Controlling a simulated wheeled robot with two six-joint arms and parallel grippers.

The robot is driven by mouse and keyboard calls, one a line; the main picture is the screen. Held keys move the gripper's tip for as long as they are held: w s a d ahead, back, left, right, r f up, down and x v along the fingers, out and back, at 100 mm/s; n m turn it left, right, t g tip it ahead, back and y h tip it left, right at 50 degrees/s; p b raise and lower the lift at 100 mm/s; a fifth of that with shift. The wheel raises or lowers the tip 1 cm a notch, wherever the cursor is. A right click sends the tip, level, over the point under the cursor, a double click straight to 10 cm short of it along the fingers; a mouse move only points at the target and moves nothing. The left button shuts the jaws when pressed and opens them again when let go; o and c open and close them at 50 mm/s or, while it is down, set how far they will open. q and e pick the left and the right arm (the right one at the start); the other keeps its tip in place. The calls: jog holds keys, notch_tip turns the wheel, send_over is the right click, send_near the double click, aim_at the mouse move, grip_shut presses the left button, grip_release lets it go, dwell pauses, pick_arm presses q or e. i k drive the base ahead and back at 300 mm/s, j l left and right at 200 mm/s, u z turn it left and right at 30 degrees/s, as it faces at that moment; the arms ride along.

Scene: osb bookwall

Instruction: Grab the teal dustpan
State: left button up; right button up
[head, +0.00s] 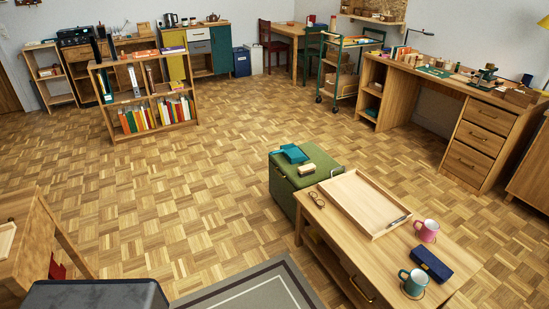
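The teal dustpan (292,153) lies on top of a green upholstered ottoman (312,174), near its far left edge. A small hand brush with a pale bristle block (306,169) lies just in front of it on the same ottoman, with a dark green part reaching to the left. Neither of my grippers shows in the head view.
A low wooden table (350,240) stands right against the ottoman's near side, bearing a wooden tray (362,203), glasses (317,200), a pink mug (427,231), a teal mug (412,282) and a dark blue case (431,264). Open parquet floor (200,200) lies left of the ottoman; a grey rug (255,290) lies nearer.

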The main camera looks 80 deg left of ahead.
aim_at(293, 153)
jog(key=u, duration=2.75)
